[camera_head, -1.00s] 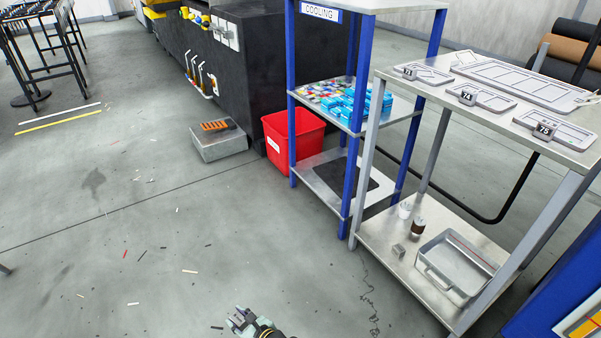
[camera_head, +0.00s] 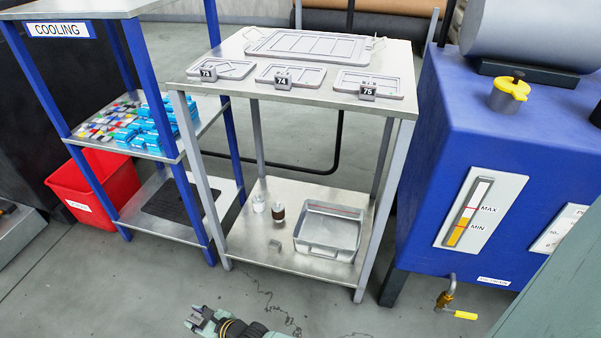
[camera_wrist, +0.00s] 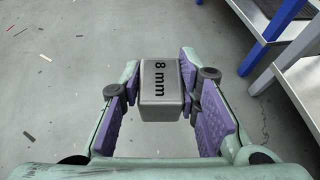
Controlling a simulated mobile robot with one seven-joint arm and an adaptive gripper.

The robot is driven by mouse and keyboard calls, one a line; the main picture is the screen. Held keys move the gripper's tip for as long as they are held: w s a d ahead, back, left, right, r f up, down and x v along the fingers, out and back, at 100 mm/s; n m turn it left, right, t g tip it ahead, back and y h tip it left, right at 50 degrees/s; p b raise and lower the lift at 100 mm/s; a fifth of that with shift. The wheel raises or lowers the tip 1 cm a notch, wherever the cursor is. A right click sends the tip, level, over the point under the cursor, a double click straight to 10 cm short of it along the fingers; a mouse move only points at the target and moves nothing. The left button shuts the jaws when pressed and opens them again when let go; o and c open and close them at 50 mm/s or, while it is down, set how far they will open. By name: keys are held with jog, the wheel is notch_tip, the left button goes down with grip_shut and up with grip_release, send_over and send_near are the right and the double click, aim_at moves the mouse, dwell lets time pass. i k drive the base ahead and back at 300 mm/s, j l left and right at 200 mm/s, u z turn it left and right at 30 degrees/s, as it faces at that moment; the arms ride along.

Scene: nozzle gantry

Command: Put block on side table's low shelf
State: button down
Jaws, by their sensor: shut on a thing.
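In the wrist view my gripper (camera_wrist: 163,108) is shut on a grey block (camera_wrist: 160,95) marked "8 mm", held between its purple pads above the floor. In the head view my gripper (camera_head: 199,318) is at the bottom, in front of the side table; the block is hard to make out there. The side table's low shelf (camera_head: 255,228) is a metal sheet between grey legs.
The tabletop (camera_head: 229,55) holds trays with tags 73, 74 and 75. A blue-legged cooling rack (camera_head: 101,198) and red bin (camera_head: 66,189) stand left. A blue tank (camera_head: 430,187) with a low tap (camera_head: 446,298) stands right. The shelf's front left has bare room.

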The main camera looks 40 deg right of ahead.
aim_at(249, 240)
jog(key=i+j+z, duration=0.55)
jog(key=z, duration=0.15)
jog(key=i+j+z, duration=0.15)
jog(key=j+z, duration=0.25)
